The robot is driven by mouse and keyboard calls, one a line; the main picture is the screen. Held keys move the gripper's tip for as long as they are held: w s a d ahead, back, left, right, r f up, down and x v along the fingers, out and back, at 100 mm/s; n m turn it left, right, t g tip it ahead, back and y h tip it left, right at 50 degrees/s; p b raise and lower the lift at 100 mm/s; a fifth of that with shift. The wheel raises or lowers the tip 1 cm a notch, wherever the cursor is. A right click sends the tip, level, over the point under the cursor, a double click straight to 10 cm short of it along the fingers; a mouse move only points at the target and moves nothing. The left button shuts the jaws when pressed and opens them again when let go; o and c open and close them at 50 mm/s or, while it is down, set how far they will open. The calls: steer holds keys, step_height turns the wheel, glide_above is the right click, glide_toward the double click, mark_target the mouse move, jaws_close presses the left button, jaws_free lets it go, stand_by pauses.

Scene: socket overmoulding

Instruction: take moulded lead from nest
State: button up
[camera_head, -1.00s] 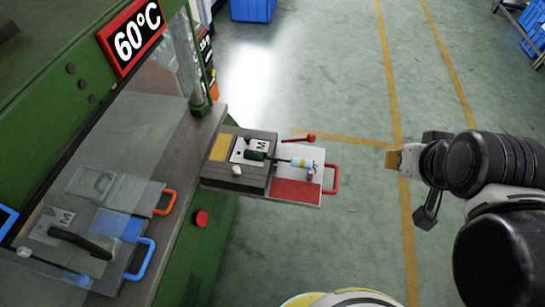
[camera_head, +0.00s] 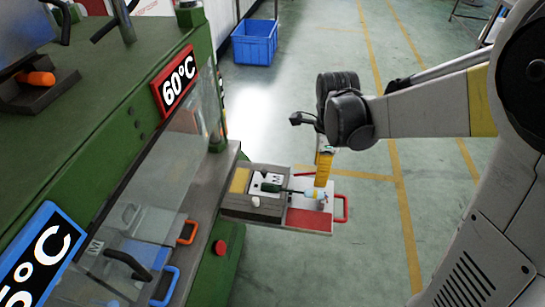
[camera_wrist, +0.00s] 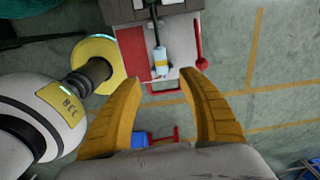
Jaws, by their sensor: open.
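The moulded lead (camera_head: 271,188) lies in the grey nest block (camera_head: 240,207) on the pulled-out slide. Its dark green body sits on the block, and its thin cable runs right to a pale blue and white end piece. In the wrist view that end piece (camera_wrist: 161,62) shows between and just beyond my fingertips. My gripper (camera_head: 325,170) is above the lead's right end, with its yellow fingers pointing down. In the wrist view my gripper (camera_wrist: 160,77) is open with nothing between the fingers.
The slide has a red pad (camera_head: 308,219) and a red handle (camera_head: 342,208). The green press (camera_head: 110,125) with its 60°C sign (camera_head: 177,80) stands left. A red button (camera_head: 220,247) is on its front. A blue crate (camera_head: 255,42) stands behind. Floor right of the slide is clear.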

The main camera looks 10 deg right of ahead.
mark_target(316, 192)
steer(key=shift+m, duration=0.3)
step_height(316, 192, down, 6)
steer(key=shift+w+f+b, duration=0.1)
steer(key=shift+f+b, duration=0.05)
steer(key=shift+b, duration=1.05)
step_height(316, 192, down, 5)
steer(key=b, duration=0.3)
jaws_close()
